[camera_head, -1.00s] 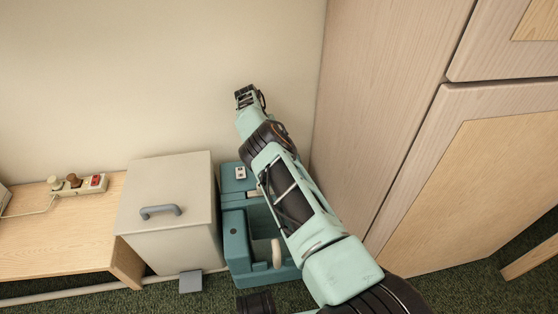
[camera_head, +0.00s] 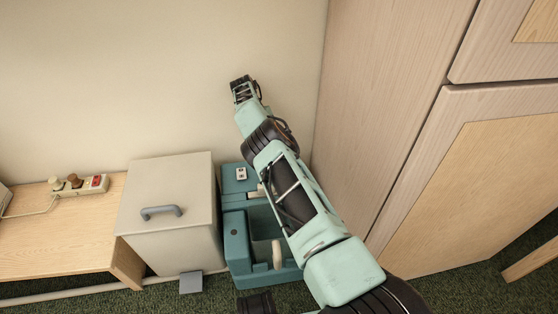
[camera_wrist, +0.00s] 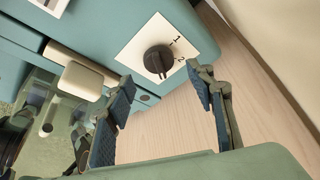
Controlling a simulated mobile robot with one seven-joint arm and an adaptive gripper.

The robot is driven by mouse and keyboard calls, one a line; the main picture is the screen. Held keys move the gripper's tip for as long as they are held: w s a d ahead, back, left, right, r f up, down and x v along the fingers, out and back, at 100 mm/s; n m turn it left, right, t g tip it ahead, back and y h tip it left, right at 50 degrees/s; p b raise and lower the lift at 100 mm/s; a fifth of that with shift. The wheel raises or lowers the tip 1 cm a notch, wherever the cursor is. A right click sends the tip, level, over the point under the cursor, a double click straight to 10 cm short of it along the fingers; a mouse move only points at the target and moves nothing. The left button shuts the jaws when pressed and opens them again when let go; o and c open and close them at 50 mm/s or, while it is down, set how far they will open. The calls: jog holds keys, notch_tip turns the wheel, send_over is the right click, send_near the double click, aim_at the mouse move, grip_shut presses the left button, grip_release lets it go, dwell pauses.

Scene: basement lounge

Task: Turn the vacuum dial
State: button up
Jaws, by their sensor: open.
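The vacuum (camera_head: 236,240) is a teal box with an open front bay, on the floor by the wall; part of it is behind my arm in the head view. Its dial (camera_wrist: 158,59) shows in the wrist view as a black round knob on a white plate marked 1 and 2. The knob's ridge points toward the lower part of the plate. I cannot make out the dial in the head view. My gripper (camera_wrist: 160,78) is open, its fingers apart on either side below the dial, with nothing between them. It also shows in the head view (camera_head: 241,84).
A cream block (camera_wrist: 81,79) sits on the vacuum left of the fingers. A beige bin (camera_head: 185,235) stands close on the vacuum's left. A wooden cabinet (camera_head: 390,110) rises on the right. A low table (camera_head: 60,235) bears a power strip (camera_head: 82,186).

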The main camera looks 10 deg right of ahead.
jog(key=v, duration=0.3)
jog(key=shift+a+r, duration=0.1)
jog(key=shift+r, duration=0.2)
